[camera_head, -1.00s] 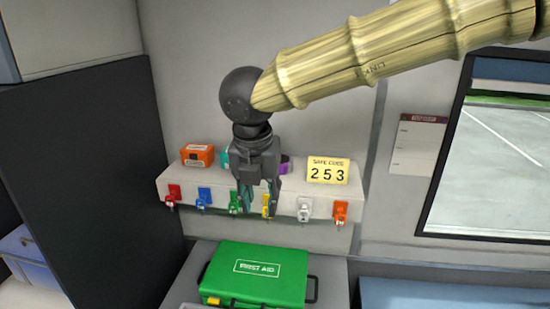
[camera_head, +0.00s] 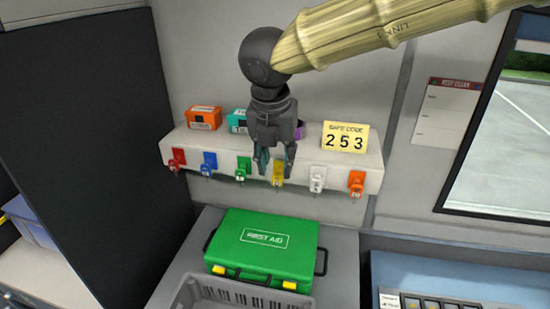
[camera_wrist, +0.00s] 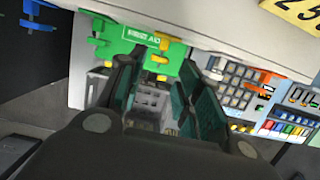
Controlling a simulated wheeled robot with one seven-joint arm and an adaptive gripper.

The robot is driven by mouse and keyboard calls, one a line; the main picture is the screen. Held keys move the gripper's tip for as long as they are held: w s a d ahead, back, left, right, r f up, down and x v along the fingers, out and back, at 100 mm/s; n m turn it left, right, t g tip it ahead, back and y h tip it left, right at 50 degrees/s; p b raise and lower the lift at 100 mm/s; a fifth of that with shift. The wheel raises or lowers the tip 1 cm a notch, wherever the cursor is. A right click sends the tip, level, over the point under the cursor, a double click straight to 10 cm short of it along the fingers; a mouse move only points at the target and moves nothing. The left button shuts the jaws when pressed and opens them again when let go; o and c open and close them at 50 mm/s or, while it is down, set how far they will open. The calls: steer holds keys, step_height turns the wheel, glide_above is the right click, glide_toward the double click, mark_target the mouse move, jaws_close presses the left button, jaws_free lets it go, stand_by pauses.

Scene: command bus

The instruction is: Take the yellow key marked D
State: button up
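The yellow key (camera_head: 278,173) hangs on the front edge of a pale shelf (camera_head: 215,142), between a green key (camera_head: 243,168) and a white key (camera_head: 318,178). Its letter is too small to read. My gripper (camera_head: 276,170) is open and empty, pointing down in front of the shelf, with one finger on each side of the yellow key in the head view. In the wrist view the yellow key (camera_wrist: 160,50) shows between and beyond the spread fingertips (camera_wrist: 160,72). I cannot tell whether either finger touches it.
Red (camera_head: 174,159), blue (camera_head: 208,163) and orange (camera_head: 356,183) keys hang along the same edge. Boxes and a safe-code sign (camera_head: 345,137) stand on the shelf. A green first aid case (camera_head: 262,247) and a grey crate (camera_head: 225,292) lie below.

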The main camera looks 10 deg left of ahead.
mark_target(277, 176)
steer(key=shift+b+x, duration=1)
steer(key=shift+x, duration=1.75)
steer(key=shift+c, duration=0.2)
steer(key=c, duration=0.7)
steer(key=shift+o, duration=0.2)
steer(key=shift+r+p, duration=0.25)
steer(key=shift+p, duration=0.15)
steer(key=shift+s, duration=1.4)
steer(key=shift+s+r+p, duration=0.55)
steer(key=shift+s+r, duration=0.2)
steer(key=shift+s, duration=0.3)
steer(key=shift+s+r+p, duration=0.5)
steer(key=shift+s+r, duration=0.25)
steer(key=shift+s, duration=0.25)
